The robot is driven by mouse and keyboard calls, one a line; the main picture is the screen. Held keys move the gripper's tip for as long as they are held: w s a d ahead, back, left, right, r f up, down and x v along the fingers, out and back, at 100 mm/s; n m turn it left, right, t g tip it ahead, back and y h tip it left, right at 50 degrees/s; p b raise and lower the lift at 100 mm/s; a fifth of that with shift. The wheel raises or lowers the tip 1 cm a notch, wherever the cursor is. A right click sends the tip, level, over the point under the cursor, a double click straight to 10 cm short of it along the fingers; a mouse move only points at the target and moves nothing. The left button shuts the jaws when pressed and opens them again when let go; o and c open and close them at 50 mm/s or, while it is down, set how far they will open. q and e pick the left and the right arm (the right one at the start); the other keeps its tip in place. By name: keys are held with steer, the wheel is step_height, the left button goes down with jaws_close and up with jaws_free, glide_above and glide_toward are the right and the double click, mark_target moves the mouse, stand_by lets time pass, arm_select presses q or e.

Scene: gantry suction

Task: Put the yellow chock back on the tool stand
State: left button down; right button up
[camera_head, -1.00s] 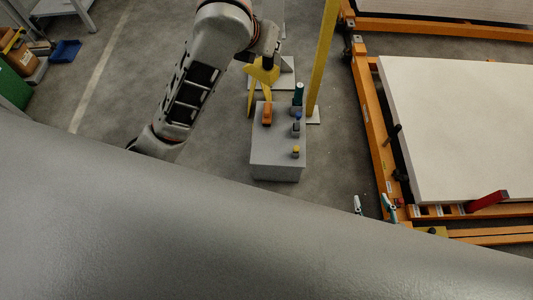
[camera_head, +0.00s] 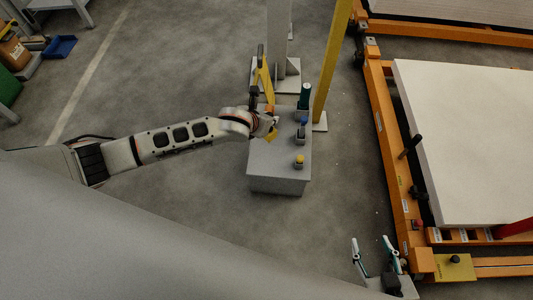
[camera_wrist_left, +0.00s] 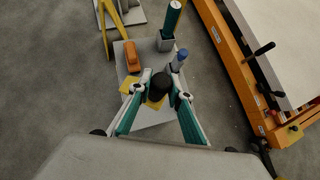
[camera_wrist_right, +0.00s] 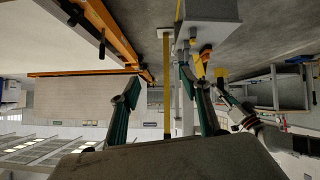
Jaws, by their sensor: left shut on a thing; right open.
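The yellow chock (camera_head: 272,134), a yellow piece with a black knob (camera_wrist_left: 159,87), is in my left gripper (camera_head: 270,122). In the left wrist view the teal fingers (camera_wrist_left: 160,82) close on the knob, with yellow (camera_wrist_left: 127,87) showing beneath. The grey tool stand (camera_head: 275,175) is a box with a flat top; the chock is over its left part in the head view. I cannot tell whether chock and top touch. My right gripper (camera_head: 374,252) is open and empty, low right in the head view; its fingers show apart in the right wrist view (camera_wrist_right: 158,85).
The stand top carries an orange tool (camera_wrist_left: 132,56), a dark green cylinder (camera_head: 304,95), a blue-topped tool (camera_head: 302,125) and a yellow-topped one (camera_head: 299,162). A yellow post (camera_head: 330,65) rises behind. An orange frame (camera_head: 385,140) with a pale sheet (camera_head: 465,140) stands right.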

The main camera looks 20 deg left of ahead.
arm_select(q)
steer(key=f+b, duration=0.1)
steer(key=f, duration=0.2)
steer(key=f+b, duration=0.1)
steer(key=f, duration=0.2)
steer(key=f+b, duration=0.1)
steer(key=f, duration=0.2)
steer(key=shift+s+f, duration=0.2)
steer(key=shift+s, duration=0.1)
step_height(320, 180, down, 10)
steer(key=b, duration=0.5)
steer(key=shift+w+f, duration=0.15)
steer(key=shift+w, duration=0.15)
steer(key=c, duration=1.9)
jaws_free()
arm_select(e)
steer(key=w+a+r+m+t+y, duration=0.1)
steer(key=w+a+r, duration=0.1)
steer(key=a, duration=0.3)
steer(key=shift+a+y, duration=0.4)
steer(key=shift+w+r, duration=0.1)
